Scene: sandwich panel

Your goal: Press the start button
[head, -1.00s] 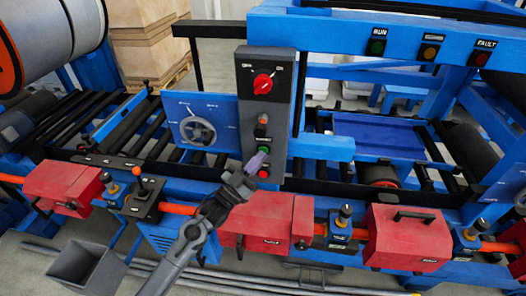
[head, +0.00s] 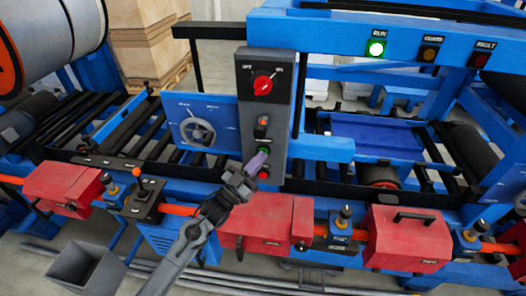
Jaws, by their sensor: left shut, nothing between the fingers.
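The dark control panel (head: 267,90) stands upright in the middle of the head view. It carries a red rotary switch (head: 263,84), an orange-red switch (head: 263,121), a green button (head: 265,149) partly hidden by my gripper, and a red button (head: 264,174) at the bottom. My left gripper (head: 257,162) is shut with nothing in it. Its purple-grey fingertips are at the panel, at the green button's lower edge; I cannot tell whether they touch it. The green RUN lamp (head: 376,49) is lit brightly. My right gripper is not in view.
A handwheel (head: 197,131) on a blue plate is left of the panel. Red boxes (head: 408,236) line the machine's front edge. The amber lamp (head: 429,52) and the FAULT lamp (head: 479,60) look dark. A grey bin (head: 86,268) is at lower left.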

